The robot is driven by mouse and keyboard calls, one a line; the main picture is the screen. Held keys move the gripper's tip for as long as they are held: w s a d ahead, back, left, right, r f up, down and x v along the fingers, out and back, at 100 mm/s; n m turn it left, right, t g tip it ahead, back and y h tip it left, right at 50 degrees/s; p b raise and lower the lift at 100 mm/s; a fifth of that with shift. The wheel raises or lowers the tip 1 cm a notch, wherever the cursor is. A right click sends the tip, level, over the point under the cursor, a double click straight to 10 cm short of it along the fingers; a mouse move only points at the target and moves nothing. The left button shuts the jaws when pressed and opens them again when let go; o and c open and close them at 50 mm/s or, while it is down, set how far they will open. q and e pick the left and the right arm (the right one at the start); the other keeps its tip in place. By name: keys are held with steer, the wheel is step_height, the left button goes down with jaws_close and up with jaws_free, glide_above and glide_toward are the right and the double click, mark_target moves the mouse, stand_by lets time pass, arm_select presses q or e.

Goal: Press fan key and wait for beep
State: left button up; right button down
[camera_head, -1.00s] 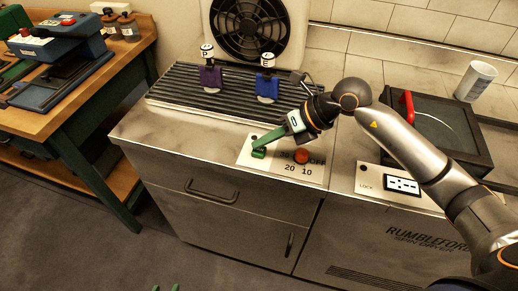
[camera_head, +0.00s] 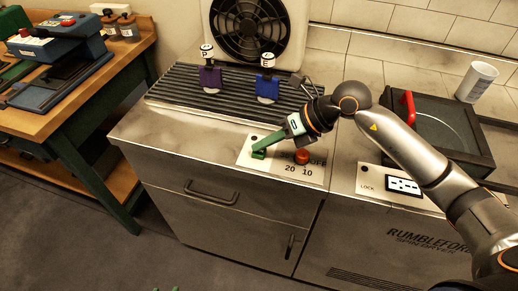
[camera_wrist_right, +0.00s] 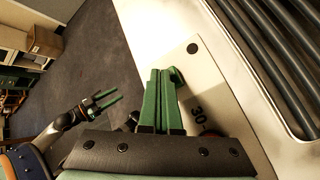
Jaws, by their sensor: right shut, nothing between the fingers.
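The white control panel (camera_head: 245,157) on the counter holds a small green key (camera_head: 259,155), which I take to be the fan key, and a red-orange knob (camera_head: 302,157). My right gripper (camera_head: 256,149) is shut and empty, its green fingertips at the green key. I cannot tell whether they touch or press it. In the right wrist view the shut fingers (camera_wrist_right: 160,73) lie beside the green key (camera_wrist_right: 176,76). My left gripper shows open and empty in the right wrist view (camera_wrist_right: 106,98); only its fingertips show at the head view's bottom edge.
A fan (camera_head: 250,30) stands behind a ribbed rack (camera_head: 185,92) with two tagged holders. To the right are a dark lidded box (camera_head: 440,135) with a red handle, a lock panel (camera_head: 375,185) and a white cup (camera_head: 477,80). A workbench stands left.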

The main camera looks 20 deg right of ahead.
mark_target(264, 153)
steer(key=shift+f, duration=0.2)
steer(key=shift+r, duration=0.1)
steer(key=shift+r+p, duration=0.55)
steer(key=shift+r, duration=0.25)
steer(key=shift+r+p, duration=1.95)
steer(key=shift+r, duration=0.6)
